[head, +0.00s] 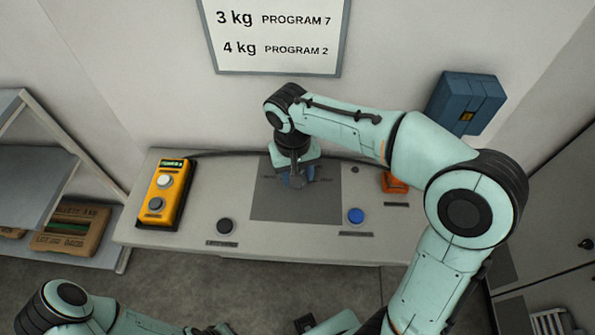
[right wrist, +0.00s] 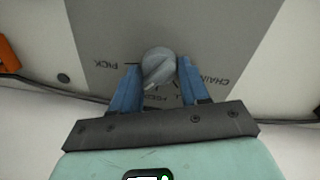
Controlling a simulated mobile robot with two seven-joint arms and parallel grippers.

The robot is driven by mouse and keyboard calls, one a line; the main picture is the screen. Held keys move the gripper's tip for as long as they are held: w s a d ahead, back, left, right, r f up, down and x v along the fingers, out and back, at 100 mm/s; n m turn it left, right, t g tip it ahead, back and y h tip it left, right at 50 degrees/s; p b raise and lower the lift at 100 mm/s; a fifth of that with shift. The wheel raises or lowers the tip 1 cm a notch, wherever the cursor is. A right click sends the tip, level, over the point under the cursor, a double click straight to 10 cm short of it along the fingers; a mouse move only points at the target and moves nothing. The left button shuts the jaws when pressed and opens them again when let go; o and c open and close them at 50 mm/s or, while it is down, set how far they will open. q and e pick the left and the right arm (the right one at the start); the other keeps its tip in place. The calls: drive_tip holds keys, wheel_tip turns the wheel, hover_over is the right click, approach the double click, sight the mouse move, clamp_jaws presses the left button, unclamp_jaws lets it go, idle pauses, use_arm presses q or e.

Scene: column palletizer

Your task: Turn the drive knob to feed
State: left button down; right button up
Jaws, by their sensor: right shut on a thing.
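The drive knob (right wrist: 157,64) is a round grey knob on a dark grey panel (right wrist: 225,28). In the head view the right gripper (head: 294,180) points down at the panel and hides the knob.
The bench (head: 215,180) also bears a yellow control box (head: 166,193), a black button (head: 225,226), a blue button (head: 356,215) and an orange object (head: 394,183). A blue wall box (head: 467,101) and a program sign (head: 275,35) are behind. A shelf (head: 38,165) stands left.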

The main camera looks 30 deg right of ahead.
drive_tip(key=n, duration=0.4)
drive_tip(key=shift+a, duration=0.1)
drive_tip(key=shift+n+t, duration=0.3)
drive_tip(key=shift+n, duration=1.5)
drive_tip(key=o, duration=0.7)
drive_tip(key=shift+a, duration=0.1)
drive_tip(key=shift+o, duration=0.2)
drive_tip(key=shift+s, duration=0.1)
